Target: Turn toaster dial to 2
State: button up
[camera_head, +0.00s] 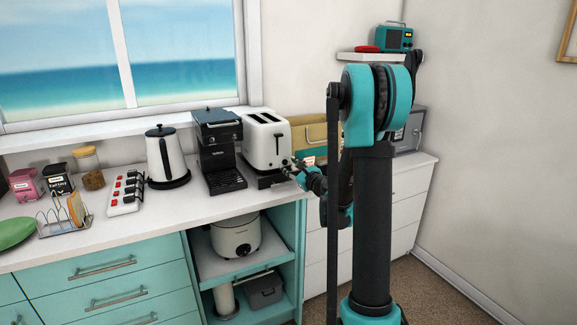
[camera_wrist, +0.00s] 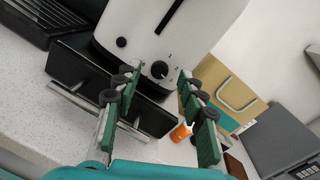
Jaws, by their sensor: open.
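The white toaster (camera_head: 262,143) stands on the counter beneath the window's right end. In the wrist view the toaster front (camera_wrist: 150,28) shows a dark lever slot, a small black button (camera_wrist: 121,42) and a round black dial (camera_wrist: 159,69) with a light pointer mark. The dial's number marks are too small to read. My gripper (camera_wrist: 160,77) is open, with its green-padded fingers on either side of the dial in the picture. Nothing is between the fingers, and I cannot tell whether they touch the toaster. The head view shows my gripper (camera_head: 297,167) at the toaster's front right.
A black coffee machine (camera_head: 216,145) stands close left of the toaster, with a kettle (camera_head: 166,155) beyond it. A bread bin (camera_head: 310,136) and a grey box (camera_wrist: 283,137) are to the right. A small orange item (camera_wrist: 181,132) lies near my right finger.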

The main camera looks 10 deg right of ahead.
jog(key=shift+x, duration=0.75)
jog(key=shift+c, duration=0.5)
grip_shut()
jog(key=n, duration=0.5)
jog(key=shift+a+n+g+h, duration=0.1)
jog(key=shift+n+g+h, duration=0.2)
jog(key=shift+n, duration=1.9)
jog(key=shift+s, duration=0.1)
